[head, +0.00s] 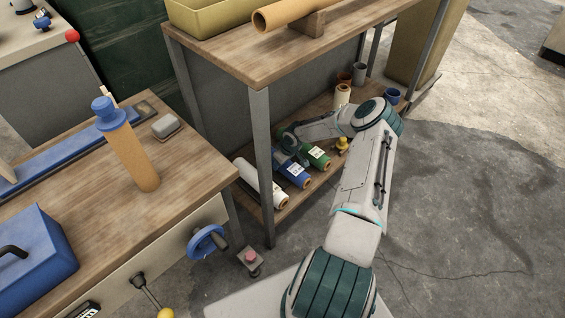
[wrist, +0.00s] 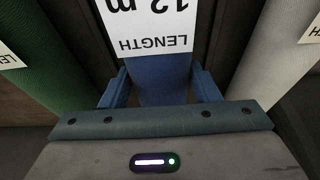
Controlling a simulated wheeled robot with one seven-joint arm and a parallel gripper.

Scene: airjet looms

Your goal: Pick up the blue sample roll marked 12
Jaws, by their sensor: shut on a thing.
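The blue sample roll (head: 293,172) lies on the low shelf in the head view, between a green roll and a white roll. In the wrist view the blue roll (wrist: 158,78) fills the space between my fingers, and its white label reads "12 m" and "LENGTH" upside down. My gripper (wrist: 160,92) is shut on it, with one blue finger against each side. I cannot tell whether the roll is clear of the shelf.
The green roll (head: 316,156) and white roll (head: 262,184) lie close on either side. A table leg (head: 262,165) stands in front of the shelf. The bench top (head: 250,58) is above. A small yellow object (head: 342,144) and several cups and rolls sit farther right.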

